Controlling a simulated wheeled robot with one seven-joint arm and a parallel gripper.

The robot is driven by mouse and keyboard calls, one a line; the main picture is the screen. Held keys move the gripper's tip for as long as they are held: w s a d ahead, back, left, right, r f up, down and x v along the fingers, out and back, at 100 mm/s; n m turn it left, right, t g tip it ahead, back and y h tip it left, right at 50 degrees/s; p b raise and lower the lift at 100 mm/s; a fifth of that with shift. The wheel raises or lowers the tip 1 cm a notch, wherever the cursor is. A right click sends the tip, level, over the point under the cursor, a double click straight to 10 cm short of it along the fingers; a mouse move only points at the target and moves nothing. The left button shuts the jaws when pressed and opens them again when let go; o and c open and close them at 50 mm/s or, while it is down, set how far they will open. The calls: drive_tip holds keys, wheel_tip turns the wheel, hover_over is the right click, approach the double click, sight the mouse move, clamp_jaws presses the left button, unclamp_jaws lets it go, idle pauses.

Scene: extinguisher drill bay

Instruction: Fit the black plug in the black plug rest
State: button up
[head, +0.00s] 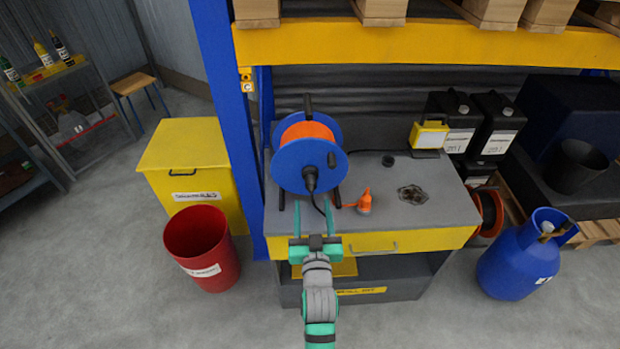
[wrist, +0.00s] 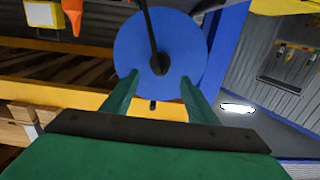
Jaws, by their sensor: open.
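The black plug (head: 310,178) is at the hub of the blue reel (head: 287,168), with a black cord running down from it to the bench. In the wrist view, which looks inverted, the plug (wrist: 160,63) is at the middle of the blue disc (wrist: 128,42), its cord running to the top edge. My gripper (head: 312,213) is open and empty in front of the reel, below the plug in the head view. In the wrist view its fingers (wrist: 158,84) show against the disc. A small round black piece (head: 388,160) on the bench may be the plug rest; I cannot tell for certain.
An orange plug-like piece (head: 365,203) with an orange cord stands on the grey bench (head: 448,183) right of the reel. A dark metal piece (head: 413,194) lies farther right. A yellow box (head: 430,134) stands at the back. A blue post (head: 222,90) rises left of the bench.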

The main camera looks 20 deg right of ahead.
sight(310, 188)
drive_tip(key=x, duration=0.7)
drive_tip(key=shift+w+d, duration=0.15)
drive_tip(key=shift+w, duration=0.8)
drive_tip(key=shift+d, duration=0.1)
drive_tip(key=shift+w, duration=0.15)
drive_tip(key=shift+d, duration=0.1)
drive_tip(key=shift+a, duration=0.35)
clamp_jaws()
